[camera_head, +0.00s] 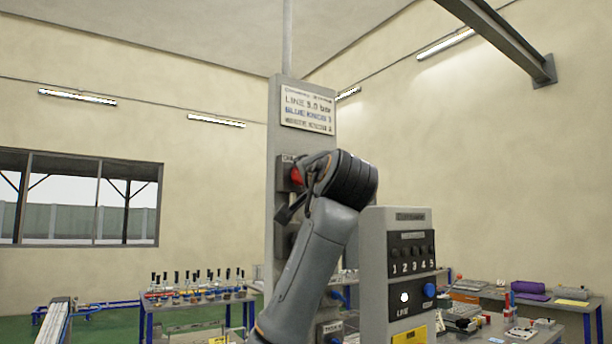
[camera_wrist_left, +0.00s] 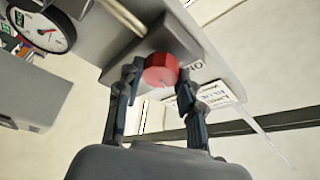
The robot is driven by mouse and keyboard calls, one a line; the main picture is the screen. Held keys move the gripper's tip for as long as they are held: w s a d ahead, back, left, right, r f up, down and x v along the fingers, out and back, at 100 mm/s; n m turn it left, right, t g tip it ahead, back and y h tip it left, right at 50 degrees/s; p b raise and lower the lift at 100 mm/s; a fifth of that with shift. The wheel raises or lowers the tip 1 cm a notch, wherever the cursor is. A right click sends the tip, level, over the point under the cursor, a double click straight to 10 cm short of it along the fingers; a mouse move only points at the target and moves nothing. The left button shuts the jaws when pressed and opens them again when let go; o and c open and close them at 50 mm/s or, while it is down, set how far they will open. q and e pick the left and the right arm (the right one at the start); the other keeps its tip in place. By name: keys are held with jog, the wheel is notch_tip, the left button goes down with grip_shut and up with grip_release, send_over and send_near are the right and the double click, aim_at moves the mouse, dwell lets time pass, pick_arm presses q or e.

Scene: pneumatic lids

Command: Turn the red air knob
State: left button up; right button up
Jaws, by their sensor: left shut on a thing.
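The red air knob (camera_head: 297,176) is on the front of a tall grey panel (camera_head: 287,110), partly hidden by my left arm in the head view. In the left wrist view the round red knob (camera_wrist_left: 160,69) sits between the fingertips of my left gripper (camera_wrist_left: 156,80), which is shut on it. The gripper also shows in the head view (camera_head: 300,190), small and partly hidden by the wrist. My right gripper is in neither view.
A grey control box (camera_head: 395,225) with numbered buttons and a blue knob (camera_head: 429,290) stands right of my arm. A round gauge (camera_wrist_left: 42,31) is near the panel in the wrist view. Tables with bottles (camera_head: 195,290) and tools (camera_head: 530,295) stand behind.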

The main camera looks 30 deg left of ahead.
pick_arm(q)
jog(key=shift+r+m+g+h+p, duration=0.2)
jog(key=shift+m+h+p, duration=0.35)
jog(key=shift+m, duration=0.9)
jog(key=shift+r+m+g+h+p, duration=0.15)
jog(key=shift+m+h+p, duration=0.4)
jog(key=shift+m, duration=0.9)
jog(key=shift+f, duration=0.15)
jog(key=o, duration=1.2)
jog(key=shift+c, duration=0.2)
jog(key=v, duration=1.2)
